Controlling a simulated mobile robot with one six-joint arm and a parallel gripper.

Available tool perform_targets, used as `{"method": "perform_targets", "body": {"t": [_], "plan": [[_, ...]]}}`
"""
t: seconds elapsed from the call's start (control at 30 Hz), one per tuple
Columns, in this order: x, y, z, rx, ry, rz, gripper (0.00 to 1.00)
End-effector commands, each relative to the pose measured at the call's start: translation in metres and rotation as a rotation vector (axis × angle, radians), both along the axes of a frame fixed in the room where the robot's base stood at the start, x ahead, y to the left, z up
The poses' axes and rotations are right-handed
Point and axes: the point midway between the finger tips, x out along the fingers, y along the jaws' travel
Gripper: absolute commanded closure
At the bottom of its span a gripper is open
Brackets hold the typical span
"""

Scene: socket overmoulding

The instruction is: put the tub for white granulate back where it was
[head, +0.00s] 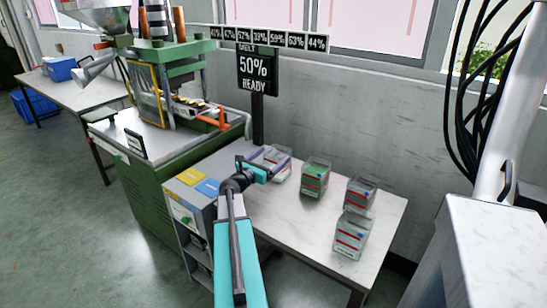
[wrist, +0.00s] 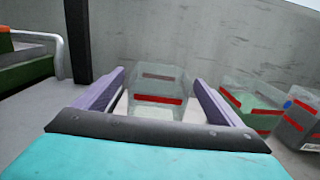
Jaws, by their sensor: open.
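A clear tub with a red stripe and pale contents (head: 279,167) stands on the white table, left of the other tubs. I take it for the white granulate tub, but its contents are hard to make out. My gripper (head: 272,160) is at this tub. In the wrist view my gripper (wrist: 158,80) is open, one purple finger on each side of the tub (wrist: 158,108). A gap shows between the fingers and the tub walls. The tub looks upright; its base is partly hidden by my gripper.
A tub with green granulate (head: 316,180) stands to the right. Two more clear tubs stand close together farther right, one behind (head: 360,193) and one in front (head: 350,236). A display post (head: 257,118) rises behind the table (head: 300,232). The green machine (head: 160,165) is at left.

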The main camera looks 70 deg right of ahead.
Motion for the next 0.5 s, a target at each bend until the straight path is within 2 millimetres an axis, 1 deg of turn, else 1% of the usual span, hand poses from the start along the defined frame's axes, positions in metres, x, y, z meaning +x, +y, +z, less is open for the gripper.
{"method": "perform_targets", "body": {"t": [0.03, 0.1, 0.5], "plan": [[0.001, 0.009, -0.001, 0.000, 0.000, 0.002, 0.10], [0.004, 0.018, -0.001, 0.000, 0.000, 0.001, 0.10], [0.017, 0.067, -0.001, 0.000, 0.001, 0.001, 0.10]]}}
